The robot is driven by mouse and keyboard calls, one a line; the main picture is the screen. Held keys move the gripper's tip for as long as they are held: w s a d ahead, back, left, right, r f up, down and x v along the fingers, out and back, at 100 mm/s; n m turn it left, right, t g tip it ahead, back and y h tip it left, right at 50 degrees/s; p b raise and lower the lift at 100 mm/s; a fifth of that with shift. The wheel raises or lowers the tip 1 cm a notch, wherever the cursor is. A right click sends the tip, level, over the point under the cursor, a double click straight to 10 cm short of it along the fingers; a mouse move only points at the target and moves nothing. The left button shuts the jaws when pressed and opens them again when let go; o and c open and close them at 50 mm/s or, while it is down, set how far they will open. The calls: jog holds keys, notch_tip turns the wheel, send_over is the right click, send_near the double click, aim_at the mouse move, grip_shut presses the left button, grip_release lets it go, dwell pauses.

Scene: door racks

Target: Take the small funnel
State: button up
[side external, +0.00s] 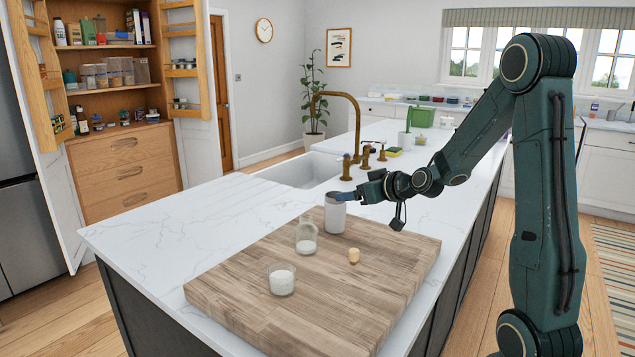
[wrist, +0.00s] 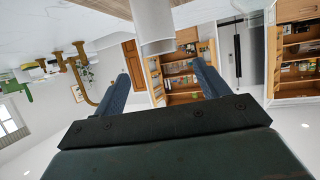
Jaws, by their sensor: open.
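No shape in either view can be made out for sure as the small funnel. A pale grey-white cylinder (side external: 335,217) stands upright at the back of the wooden board. In the wrist view, which is upside down, the cylinder (wrist: 152,22) shows at the top centre with its rim toward the fingers. My gripper (side external: 340,196) is at the cylinder's top in the side view, its blue fingers overlapping the rim there. In the wrist view my gripper (wrist: 161,70) is open, with a finger on either side of the rim and nothing gripped between them.
The wooden board (side external: 225,293) holds a glass bottle (side external: 306,243) with white contents, a glass jar (side external: 282,280) of white powder and a cork (side external: 354,256). Behind are the sink (side external: 300,172) and brass tap (side external: 340,96).

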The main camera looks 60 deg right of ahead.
aim_at(330, 195)
jog(key=shift+x, duration=1.9)
jog(key=shift+x, duration=2.55)
jog(key=shift+r, duration=0.1)
jog(key=c, duration=1)
